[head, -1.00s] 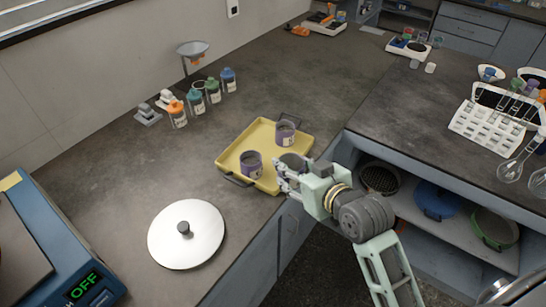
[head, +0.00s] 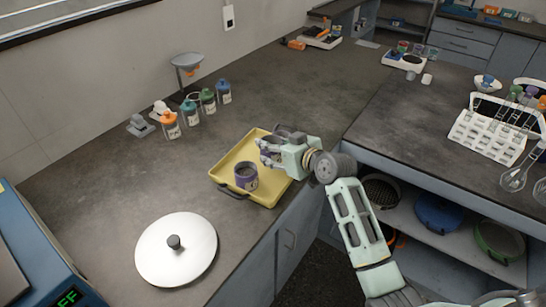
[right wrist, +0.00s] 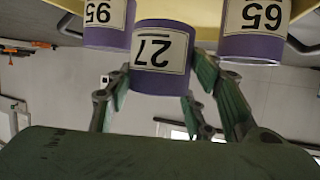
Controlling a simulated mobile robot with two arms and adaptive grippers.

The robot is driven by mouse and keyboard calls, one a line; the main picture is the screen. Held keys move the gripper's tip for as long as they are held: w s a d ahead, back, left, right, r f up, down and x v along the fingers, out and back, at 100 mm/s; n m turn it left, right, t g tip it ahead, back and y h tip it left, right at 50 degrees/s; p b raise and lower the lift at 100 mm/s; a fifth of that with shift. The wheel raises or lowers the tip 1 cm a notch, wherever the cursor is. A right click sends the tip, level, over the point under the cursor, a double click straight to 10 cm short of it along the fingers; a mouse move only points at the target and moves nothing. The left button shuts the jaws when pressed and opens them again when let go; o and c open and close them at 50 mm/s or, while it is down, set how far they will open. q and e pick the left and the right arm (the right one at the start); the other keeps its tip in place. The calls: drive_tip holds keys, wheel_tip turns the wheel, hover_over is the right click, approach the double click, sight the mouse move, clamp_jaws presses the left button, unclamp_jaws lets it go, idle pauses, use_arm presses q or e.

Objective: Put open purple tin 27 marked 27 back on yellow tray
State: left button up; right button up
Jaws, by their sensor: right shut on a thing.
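My right gripper (head: 268,155) reaches in over the yellow tray (head: 224,169) from the right. It is shut on the purple tin 27, whose label "27" shows upside down between the fingers in the right wrist view (right wrist: 160,50). Tin 95 (right wrist: 106,20) and tin 65 (right wrist: 253,25) show on either side of tin 27 there. In the head view an open purple tin (head: 246,177) stands at the tray's near side. Another tin at the far side is mostly hidden behind my gripper. I cannot tell whether tin 27 touches the tray. My left gripper is out of view.
A round white lid (head: 176,249) with a dark knob lies on the bench left of the tray. Several capped bottles (head: 190,115) and a funnel stand (head: 188,62) are near the wall. A white rack (head: 487,137) stands on the right bench. The bench behind the tray is clear.

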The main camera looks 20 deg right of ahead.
sight(277, 159)
drive_tip(key=shift+w+a+f, duration=0.1)
drive_tip(key=shift+w+f, duration=0.05)
drive_tip(key=shift+w, duration=0.1)
drive_tip(key=shift+f, duration=2.05)
drive_tip(key=shift+f, duration=0.1)
drive_tip(key=o, duration=1.2)
drive_tip(key=shift+o, duration=0.2)
drive_tip(key=shift+s, duration=0.1)
drive_tip(key=v, duration=1.2)
